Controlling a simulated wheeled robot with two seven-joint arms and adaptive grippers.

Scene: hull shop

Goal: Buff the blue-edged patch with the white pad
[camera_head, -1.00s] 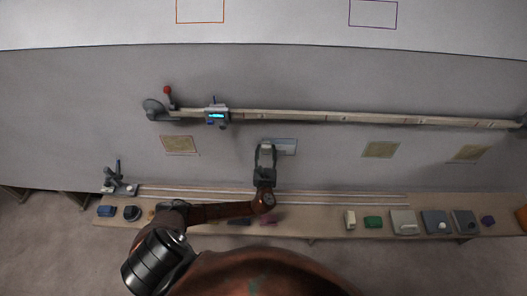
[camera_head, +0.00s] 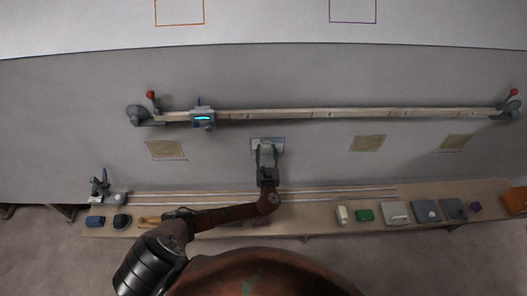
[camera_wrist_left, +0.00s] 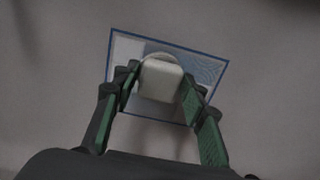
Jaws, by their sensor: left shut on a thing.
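The blue-edged patch (camera_head: 281,144) is on the grey hull wall, below the long rail. It also shows in the left wrist view (camera_wrist_left: 207,69), with pale swirled marks at its right part and a lighter area at its left. My left gripper (camera_head: 267,150) is in front of the patch. In the left wrist view, its green-lined fingers (camera_wrist_left: 160,80) are shut on the white pad (camera_wrist_left: 160,80), a rounded pale block. The pad overlaps the middle of the patch; I cannot tell whether it touches. My right gripper is in neither view.
A long rail (camera_head: 300,114) with a blue-lit device (camera_head: 203,118) crosses the wall above. Two yellowish patches (camera_head: 368,143) (camera_head: 456,142) are to the right, one (camera_head: 166,149) to the left. A bench below (camera_head: 320,222) holds several blocks and tools.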

